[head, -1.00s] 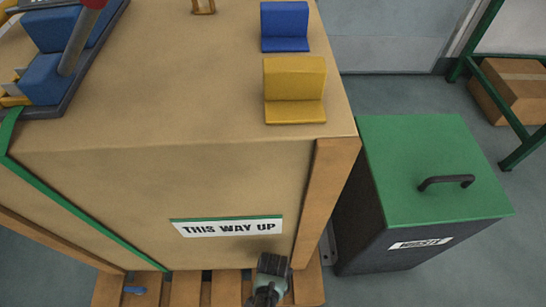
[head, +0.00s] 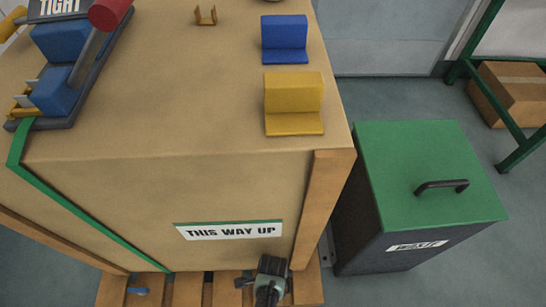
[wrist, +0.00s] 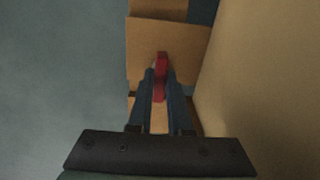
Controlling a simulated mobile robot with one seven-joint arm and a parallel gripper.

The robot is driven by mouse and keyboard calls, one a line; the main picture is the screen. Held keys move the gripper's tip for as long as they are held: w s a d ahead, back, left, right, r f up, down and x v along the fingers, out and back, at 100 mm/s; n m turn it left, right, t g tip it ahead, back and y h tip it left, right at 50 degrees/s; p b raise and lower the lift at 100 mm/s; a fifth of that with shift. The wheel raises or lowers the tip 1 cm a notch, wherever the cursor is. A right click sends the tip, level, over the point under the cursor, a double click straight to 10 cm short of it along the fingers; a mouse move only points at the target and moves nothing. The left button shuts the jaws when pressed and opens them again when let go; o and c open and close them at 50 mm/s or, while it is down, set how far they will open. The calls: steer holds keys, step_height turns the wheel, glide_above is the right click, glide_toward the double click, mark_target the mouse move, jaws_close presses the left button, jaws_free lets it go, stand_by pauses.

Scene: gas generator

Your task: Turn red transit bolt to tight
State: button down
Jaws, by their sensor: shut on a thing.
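A red transit bolt (wrist: 161,75) shows in the wrist view as a narrow red bar between my fingertips, in front of a wooden block. My gripper (wrist: 160,88) is shut on it, and its fingers hide the bolt's sides. In the head view my gripper's wrist part shows at the bottom edge, low in front of the big tan crate (head: 180,105), below the "THIS WAY UP" label (head: 230,230). The bolt and fingertips are hidden there. A "TIGHT" plate (head: 58,8) is cut off at the top left.
A strap tensioner with a red-ended lever (head: 110,14) sits on the crate. Blue (head: 284,38) and yellow (head: 294,95) angle blocks are also on top. A green-lidded bin (head: 420,165) stands right of the crate. Slatted wood (head: 190,288) lies below it.

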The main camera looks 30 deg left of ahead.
stand_by(0.4)
steer(key=c, duration=0.8)
jaws_free()
steer(key=shift+c, duration=0.2)
step_height(320, 180, up, 13)
steer(key=p, duration=0.8)
steer(key=shift+p, duration=0.35)
steer(key=shift+d, duration=0.1)
